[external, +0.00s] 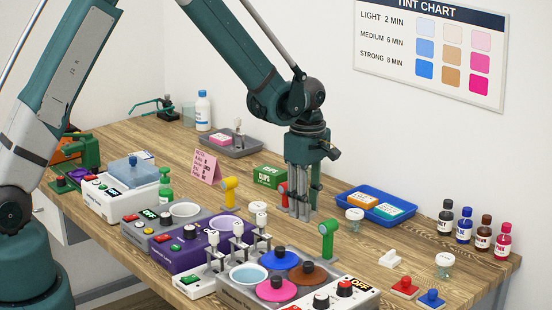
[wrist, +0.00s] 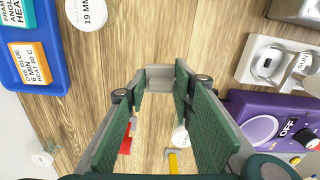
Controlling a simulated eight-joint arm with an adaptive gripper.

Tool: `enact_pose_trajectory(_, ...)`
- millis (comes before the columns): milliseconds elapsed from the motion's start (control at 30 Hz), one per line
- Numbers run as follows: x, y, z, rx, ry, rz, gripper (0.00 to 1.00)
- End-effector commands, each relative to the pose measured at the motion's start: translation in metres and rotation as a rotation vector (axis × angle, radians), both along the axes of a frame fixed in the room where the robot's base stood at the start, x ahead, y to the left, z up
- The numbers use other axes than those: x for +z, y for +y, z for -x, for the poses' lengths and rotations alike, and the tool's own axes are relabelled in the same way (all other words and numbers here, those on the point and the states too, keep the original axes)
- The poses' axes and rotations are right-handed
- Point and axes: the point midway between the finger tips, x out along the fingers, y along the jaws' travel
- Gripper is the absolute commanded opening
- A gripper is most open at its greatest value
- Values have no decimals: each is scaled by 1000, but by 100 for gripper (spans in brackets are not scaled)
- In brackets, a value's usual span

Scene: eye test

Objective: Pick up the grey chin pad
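The grey chin pad (wrist: 160,78) is a small, light grey block between my fingertips in the wrist view. It fills the gap from one fingertip to the other and seems to touch both. My gripper (external: 301,212) points straight down in the external view, with its tips low over the wooden table. In the wrist view my gripper (wrist: 160,84) shows its two green-padded fingers standing apart, shut on the pad. In the external view the pad is mostly hidden by the fingers. I cannot tell whether it rests on the table.
A red stand (external: 283,195) is close left of my gripper, and a yellow one (external: 229,190) is farther left. A lidded jar (external: 354,217) and blue tray (external: 371,201) are to the right. A green stand (external: 327,240) and the purple unit (external: 182,256) are in front.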

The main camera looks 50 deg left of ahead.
Motion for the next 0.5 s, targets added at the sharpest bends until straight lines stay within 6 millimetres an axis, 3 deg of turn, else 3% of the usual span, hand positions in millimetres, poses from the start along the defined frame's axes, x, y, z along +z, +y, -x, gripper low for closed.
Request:
enact_pose_trajectory(300, 39, 0, 0, 0, 0, 0, 20)
enact_pose_trajectory(500, 51, 0, 0, 0, 0, 0, 20)
